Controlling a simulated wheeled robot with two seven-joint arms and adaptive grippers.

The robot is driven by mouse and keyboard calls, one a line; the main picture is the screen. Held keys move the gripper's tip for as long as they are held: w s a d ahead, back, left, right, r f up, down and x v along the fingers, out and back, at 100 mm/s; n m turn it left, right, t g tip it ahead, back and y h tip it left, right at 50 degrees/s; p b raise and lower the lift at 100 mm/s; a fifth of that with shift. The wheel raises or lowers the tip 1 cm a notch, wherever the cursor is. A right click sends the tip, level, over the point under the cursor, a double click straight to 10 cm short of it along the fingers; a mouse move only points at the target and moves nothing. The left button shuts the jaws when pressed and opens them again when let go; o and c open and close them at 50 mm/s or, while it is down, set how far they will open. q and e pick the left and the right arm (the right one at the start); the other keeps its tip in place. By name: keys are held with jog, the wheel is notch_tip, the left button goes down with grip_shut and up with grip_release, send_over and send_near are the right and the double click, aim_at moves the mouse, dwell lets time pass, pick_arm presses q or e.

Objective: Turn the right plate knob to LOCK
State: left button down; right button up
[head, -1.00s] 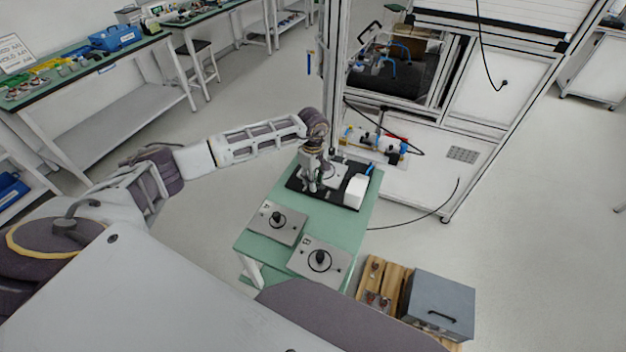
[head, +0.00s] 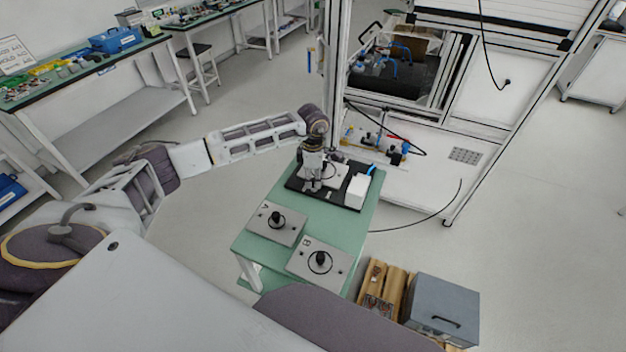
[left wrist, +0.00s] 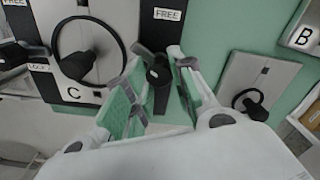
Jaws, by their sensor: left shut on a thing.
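My left gripper (head: 312,185) is over the left part of a black base (head: 343,203) on the green table. In the left wrist view its fingers (left wrist: 160,82) are closed around a small black knob (left wrist: 158,72) on a dark strip. A white FREE label (left wrist: 168,14) lies above this knob; any LOCK label for it is hidden. Beside it is a grey plate marked C (left wrist: 73,92), with a black ring and its own black knob (left wrist: 77,64). FREE and LOCK (left wrist: 38,68) labels show beside that plate. My right gripper is out of view.
Two grey knob plates (head: 293,235) (head: 336,275) lie on the near part of the green table (head: 348,232). A white block (head: 357,191) stands right of my gripper. A wooden rack (head: 381,288) and grey box (head: 441,308) stand beyond the table's near right edge.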

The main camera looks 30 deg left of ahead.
aim_at(313, 180)
pick_arm(q)
jog(key=shift+n, duration=0.8)
jog(key=n, duration=0.3)
jog(key=shift+b, duration=0.4)
jog(key=shift+n, duration=0.4)
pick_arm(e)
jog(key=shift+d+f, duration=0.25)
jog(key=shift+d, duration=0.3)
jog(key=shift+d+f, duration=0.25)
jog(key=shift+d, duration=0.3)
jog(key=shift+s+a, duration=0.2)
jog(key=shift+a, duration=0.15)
pick_arm(q)
jog(key=c, duration=1.2)
grip_release()
notch_tip(313, 180, up, 12)
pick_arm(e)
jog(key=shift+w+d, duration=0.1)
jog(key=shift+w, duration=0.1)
